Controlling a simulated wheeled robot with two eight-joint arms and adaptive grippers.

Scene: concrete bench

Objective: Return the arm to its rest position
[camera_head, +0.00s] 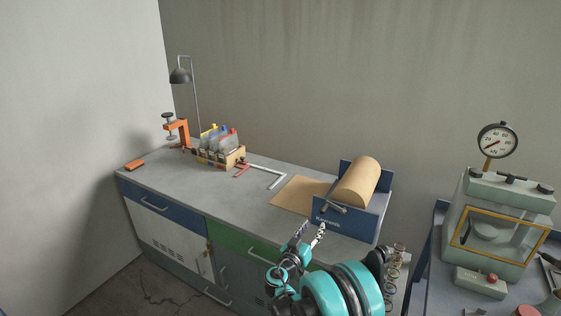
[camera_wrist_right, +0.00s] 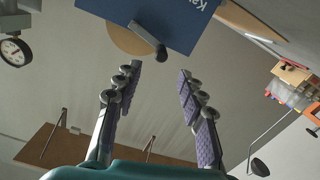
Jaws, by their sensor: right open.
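My right arm, teal and black, comes up from the bottom of the head view. Its gripper (camera_head: 311,236) is in front of the bench's front edge, below the blue paper-roll holder (camera_head: 344,219). In the right wrist view the gripper (camera_wrist_right: 158,72) has its two purple-padded fingers spread wide, with nothing between them. The blue holder (camera_wrist_right: 165,15) shows beyond the fingertips there, with its dark knob hanging between them. My left gripper is not in either view.
The bench's middle is mostly clear.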

